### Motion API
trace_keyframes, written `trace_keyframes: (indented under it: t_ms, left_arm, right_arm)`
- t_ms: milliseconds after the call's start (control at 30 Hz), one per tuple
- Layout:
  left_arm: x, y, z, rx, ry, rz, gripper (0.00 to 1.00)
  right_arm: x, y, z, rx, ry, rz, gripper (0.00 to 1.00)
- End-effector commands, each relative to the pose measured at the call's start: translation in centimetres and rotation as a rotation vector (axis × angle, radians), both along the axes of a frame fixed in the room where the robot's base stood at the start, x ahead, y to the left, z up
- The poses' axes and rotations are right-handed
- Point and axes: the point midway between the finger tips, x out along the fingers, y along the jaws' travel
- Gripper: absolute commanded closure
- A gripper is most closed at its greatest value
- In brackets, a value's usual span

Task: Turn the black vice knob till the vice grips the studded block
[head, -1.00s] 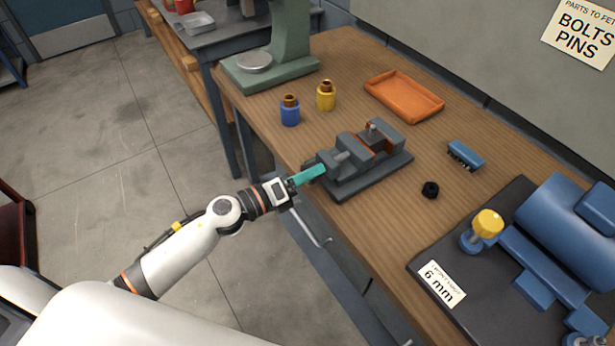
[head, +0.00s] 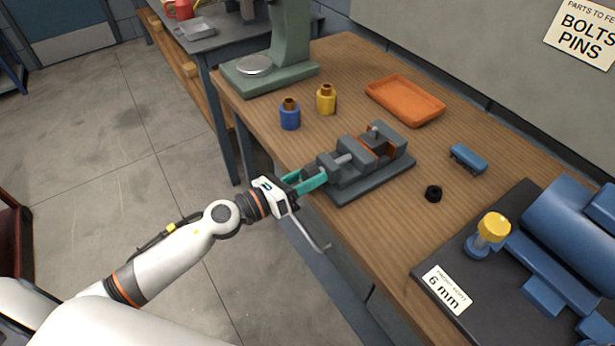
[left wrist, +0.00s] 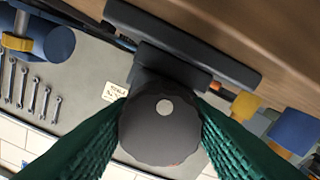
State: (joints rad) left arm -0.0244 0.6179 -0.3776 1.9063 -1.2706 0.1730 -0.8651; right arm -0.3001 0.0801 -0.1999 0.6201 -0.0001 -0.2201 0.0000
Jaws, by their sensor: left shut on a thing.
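The grey vice (head: 372,178) lies on the wooden bench, its screw end facing my left arm. Its black knob (left wrist: 160,130) fills the middle of the left wrist view, scalloped, with a pale dot on its face. My left gripper (head: 312,178) has its teal fingers shut on the knob, one on each side. A grey block with a light stud on top (head: 374,129) appears to sit between the orange-lined jaws; whether both jaws touch it I cannot tell. My right gripper is out of view.
A blue pronged part (head: 468,158) and a black ring (head: 433,193) lie right of the vice. Blue (head: 290,117) and yellow (head: 326,100) bottles and an orange tray (head: 405,101) stand behind. A blue machine (head: 565,240) occupies the right.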

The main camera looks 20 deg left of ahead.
Motion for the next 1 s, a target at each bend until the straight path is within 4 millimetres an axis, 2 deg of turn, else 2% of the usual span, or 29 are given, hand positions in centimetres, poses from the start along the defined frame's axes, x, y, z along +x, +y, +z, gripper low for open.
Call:
trace_keyframes:
  t_ms: [267, 300, 433, 767, 867, 1000]
  left_arm:
    - [-0.1, 0.0, -0.2, 0.003, 0.004, -0.002, 0.8]
    - [-0.1, 0.0, -0.2, 0.003, 0.004, -0.002, 0.55]
    - [-0.1, 0.0, -0.2, 0.002, 0.003, -0.002, 0.35]
    - [-0.2, 0.2, -0.2, 0.001, 0.001, -0.001, 0.35]
    - [-1.0, 0.8, -0.4, 0.003, 0.004, 0.0, 0.35]
    - [-3.0, 2.3, -0.7, 0.003, 0.005, 0.0, 0.35]
  right_arm:
    - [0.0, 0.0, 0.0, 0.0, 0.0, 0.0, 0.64]
    - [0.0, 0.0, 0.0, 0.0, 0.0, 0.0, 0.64]
    - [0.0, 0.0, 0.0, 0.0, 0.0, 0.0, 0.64]
    - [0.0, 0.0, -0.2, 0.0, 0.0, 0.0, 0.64]
    - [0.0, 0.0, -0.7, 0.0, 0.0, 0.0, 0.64]
    - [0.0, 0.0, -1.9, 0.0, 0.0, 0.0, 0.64]
